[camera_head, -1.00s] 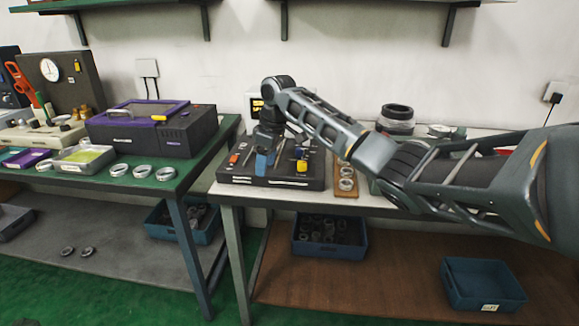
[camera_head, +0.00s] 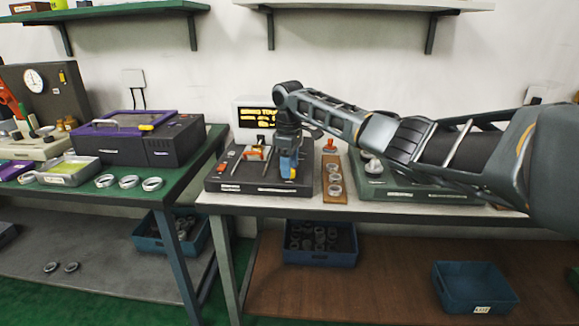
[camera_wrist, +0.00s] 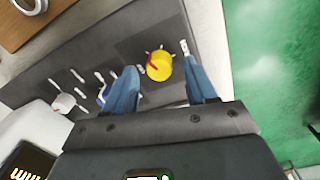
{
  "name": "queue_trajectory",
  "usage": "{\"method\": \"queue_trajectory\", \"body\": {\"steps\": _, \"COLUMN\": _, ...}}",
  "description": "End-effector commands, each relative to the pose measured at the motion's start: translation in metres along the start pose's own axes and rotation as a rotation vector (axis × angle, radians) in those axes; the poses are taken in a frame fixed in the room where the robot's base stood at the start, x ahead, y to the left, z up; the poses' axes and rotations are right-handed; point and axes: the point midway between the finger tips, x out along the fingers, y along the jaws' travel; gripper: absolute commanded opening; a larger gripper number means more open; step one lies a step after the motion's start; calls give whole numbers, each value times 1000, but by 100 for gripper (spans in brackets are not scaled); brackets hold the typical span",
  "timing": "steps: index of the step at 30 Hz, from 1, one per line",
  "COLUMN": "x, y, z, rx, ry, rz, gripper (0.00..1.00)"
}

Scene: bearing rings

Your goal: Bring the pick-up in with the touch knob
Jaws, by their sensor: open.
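In the wrist view a round yellow knob (camera_wrist: 159,67) with a red pointer sits on a dark panel (camera_wrist: 105,45), with white marks around it. My gripper (camera_wrist: 163,62) is open, its blue fingers on either side of the knob; I cannot tell whether they touch it. A white knob (camera_wrist: 63,103) with a red pointer is further left on the panel. In the head view the black instrument (camera_head: 235,186) stands on the white bench, and my gripper (camera_head: 289,165) points down over its right part, hiding most of the yellow knob. No label names the touch knob legibly.
A display (camera_head: 262,115) with yellow text stands behind the instrument. A wooden strip with rings (camera_head: 334,178) and a grey-green unit (camera_head: 395,190) lie to its right. The green bench (camera_head: 180,180) at left holds a purple-topped box (camera_head: 150,145) and loose rings.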

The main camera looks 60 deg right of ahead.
Motion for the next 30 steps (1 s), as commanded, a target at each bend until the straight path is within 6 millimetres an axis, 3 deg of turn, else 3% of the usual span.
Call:
{"method": "queue_trajectory", "body": {"steps": 10, "x": 6, "y": 0, "z": 0, "rx": 0, "ry": 1, "rz": 0, "gripper": 56}}
{"method": "queue_trajectory", "body": {"steps": 27, "x": 5, "y": 0, "z": 0, "rx": -1, "ry": 1, "rz": 0, "gripper": 3}}
{"method": "queue_trajectory", "body": {"steps": 30, "x": 5, "y": 0, "z": 0, "rx": 0, "ry": 1, "rz": 0, "gripper": 0}}
